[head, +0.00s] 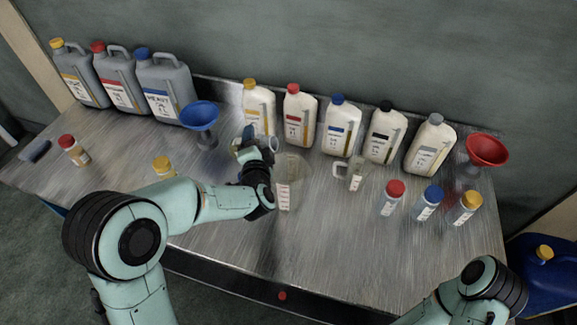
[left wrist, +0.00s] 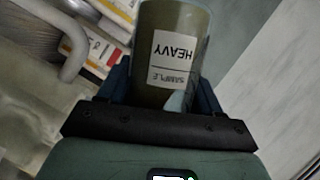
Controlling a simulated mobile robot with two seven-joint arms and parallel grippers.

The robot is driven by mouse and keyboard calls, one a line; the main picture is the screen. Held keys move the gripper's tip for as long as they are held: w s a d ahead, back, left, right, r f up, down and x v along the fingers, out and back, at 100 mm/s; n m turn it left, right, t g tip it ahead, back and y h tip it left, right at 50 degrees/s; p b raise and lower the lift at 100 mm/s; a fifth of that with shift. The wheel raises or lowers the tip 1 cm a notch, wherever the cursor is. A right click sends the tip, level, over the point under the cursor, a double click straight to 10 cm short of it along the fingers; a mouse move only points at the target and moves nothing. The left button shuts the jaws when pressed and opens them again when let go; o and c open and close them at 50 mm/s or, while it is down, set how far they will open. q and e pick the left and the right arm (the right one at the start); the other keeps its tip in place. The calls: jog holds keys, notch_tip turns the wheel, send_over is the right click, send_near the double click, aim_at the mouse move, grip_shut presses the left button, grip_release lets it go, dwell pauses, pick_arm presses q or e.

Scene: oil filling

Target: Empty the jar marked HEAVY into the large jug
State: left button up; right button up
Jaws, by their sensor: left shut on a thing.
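My left gripper (head: 249,150) is shut on the jar marked HEAVY (left wrist: 176,28). In the left wrist view the jar is olive-brown, with a white label reading HEAVY and SAMPLE upside down, between the two dark fingers. In the head view the jar is mostly hidden by the gripper, and I cannot tell its exact tilt. The large jug (head: 289,178) is clear with red marks and stands on the bench just right of the gripper. I see no clear sign of oil in it. My right forearm enters at the bottom right; its gripper is out of view.
A smaller clear jug (head: 350,174) stands to the right. A blue funnel (head: 199,115) and a red funnel (head: 487,149) stand at the sides. Several white bottles and grey canisters line the back. Capped jars (head: 392,196) stand right and left. The bench front (head: 300,245) is clear.

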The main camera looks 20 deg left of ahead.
pick_arm(q)
jog(key=shift+a, duration=0.15)
jog(key=shift+m, duration=0.3)
jog(key=shift+f+b, duration=0.1)
jog(key=shift+b, duration=0.2)
jog(key=shift+y, duration=0.3)
jog(key=shift+m, duration=0.3)
jog(key=shift+t, duration=0.3)
jog(key=shift+d, duration=0.4)
jog(key=shift+m, duration=0.3)
